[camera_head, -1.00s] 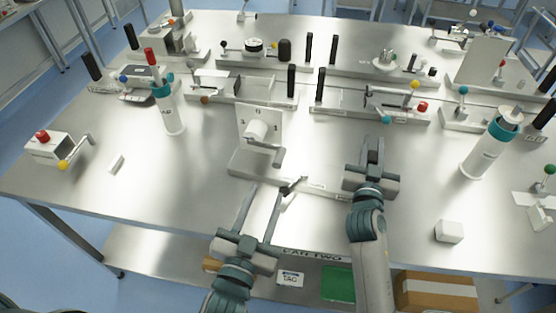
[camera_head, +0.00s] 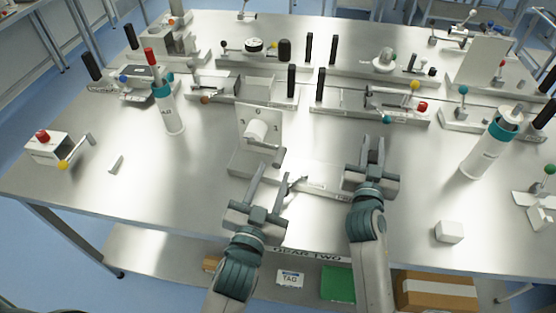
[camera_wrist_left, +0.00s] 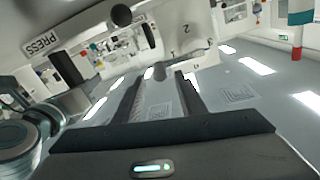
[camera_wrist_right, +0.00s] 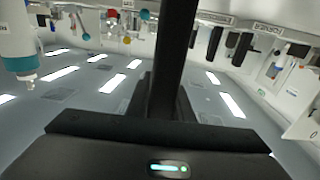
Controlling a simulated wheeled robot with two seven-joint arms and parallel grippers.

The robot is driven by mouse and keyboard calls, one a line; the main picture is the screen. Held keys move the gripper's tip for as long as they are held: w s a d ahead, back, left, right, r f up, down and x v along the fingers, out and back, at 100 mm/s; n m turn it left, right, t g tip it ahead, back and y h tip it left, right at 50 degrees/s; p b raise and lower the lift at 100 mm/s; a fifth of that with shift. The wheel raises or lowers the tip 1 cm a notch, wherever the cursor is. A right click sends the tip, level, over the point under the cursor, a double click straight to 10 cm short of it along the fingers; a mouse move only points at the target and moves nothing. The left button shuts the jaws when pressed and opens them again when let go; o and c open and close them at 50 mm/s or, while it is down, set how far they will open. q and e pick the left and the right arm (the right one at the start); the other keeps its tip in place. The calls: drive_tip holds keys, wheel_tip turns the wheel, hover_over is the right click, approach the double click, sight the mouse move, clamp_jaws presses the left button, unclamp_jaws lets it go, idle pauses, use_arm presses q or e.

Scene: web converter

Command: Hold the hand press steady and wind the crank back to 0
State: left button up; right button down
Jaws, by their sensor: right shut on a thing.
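The hand press has an upright white plate (camera_head: 247,122) with numbers, on a pale base (camera_head: 243,163) at the table's middle. Its grey crank (camera_head: 276,155) hangs toward the lower right of the hub. My left gripper (camera_head: 272,173) is open just in front of the crank's end. In the left wrist view a grey cylinder (camera_wrist_left: 160,71), seemingly the crank grip, shows between the fingertips, not clamped. My right gripper (camera_head: 372,148) is shut at the base's right end. A dark upright bar (camera_wrist_right: 176,50) stands at its jaws in the right wrist view, seemingly the press's handle.
A white bottle with a teal band (camera_head: 167,108) stands left, another (camera_head: 485,148) right. A small box with a yellow-knobbed crank (camera_head: 50,149) is far left. A white block (camera_head: 449,232) lies front right. Several fixtures with black handles fill the back.

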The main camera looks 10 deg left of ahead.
sight(277, 166)
use_arm(q)
drive_tip(key=shift+w+d+f, duration=0.1)
drive_tip(key=shift+w+d, duration=0.05)
drive_tip(key=shift+w, duration=1.25)
drive_tip(key=shift+w+d, duration=0.15)
drive_tip(key=shift+w, duration=1.2)
drive_tip(key=shift+c, duration=0.2)
clamp_jaws()
